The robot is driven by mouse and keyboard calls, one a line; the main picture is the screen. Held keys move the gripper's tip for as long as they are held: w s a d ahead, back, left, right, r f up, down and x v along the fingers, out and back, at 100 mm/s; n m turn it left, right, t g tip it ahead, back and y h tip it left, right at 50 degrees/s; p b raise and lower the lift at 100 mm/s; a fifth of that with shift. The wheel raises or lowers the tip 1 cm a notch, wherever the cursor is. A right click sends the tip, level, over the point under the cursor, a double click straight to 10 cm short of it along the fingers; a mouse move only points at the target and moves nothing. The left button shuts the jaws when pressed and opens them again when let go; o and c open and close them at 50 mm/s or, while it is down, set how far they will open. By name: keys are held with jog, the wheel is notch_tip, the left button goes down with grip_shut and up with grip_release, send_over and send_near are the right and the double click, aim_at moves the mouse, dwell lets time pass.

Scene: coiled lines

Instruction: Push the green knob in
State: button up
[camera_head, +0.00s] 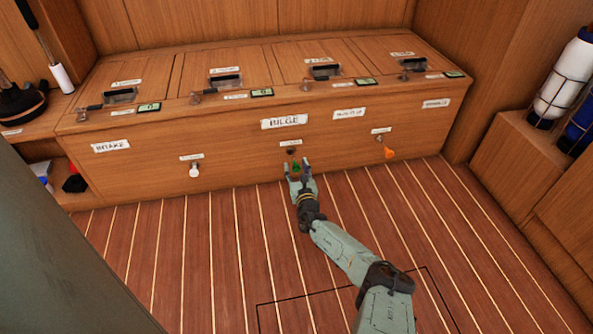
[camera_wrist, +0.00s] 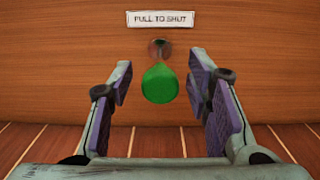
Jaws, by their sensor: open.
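The green knob (camera_wrist: 160,84) sticks out from the wooden front panel on a short stem, under a label reading "PULL TO SHUT" (camera_wrist: 157,18). In the head view the knob (camera_head: 297,167) is partly hidden by my gripper (camera_head: 299,168), below the "BILGE" label. In the wrist view my gripper (camera_wrist: 160,110) is open, with one purple-padded finger on each side of the knob. The knob appears centred between the fingers, with clear gaps on both sides. I cannot tell how deep it lies between them.
A white knob (camera_head: 194,170) is to the left on the same panel and an orange knob (camera_head: 389,153) to the right. The wooden chest (camera_head: 230,141) has several latched lids on top. The striped floor (camera_head: 220,250) in front is clear. Caged bottles (camera_head: 562,75) stand at the right.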

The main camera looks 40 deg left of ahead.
jog(key=shift+c, duration=0.4)
grip_shut()
dwell(0.5)
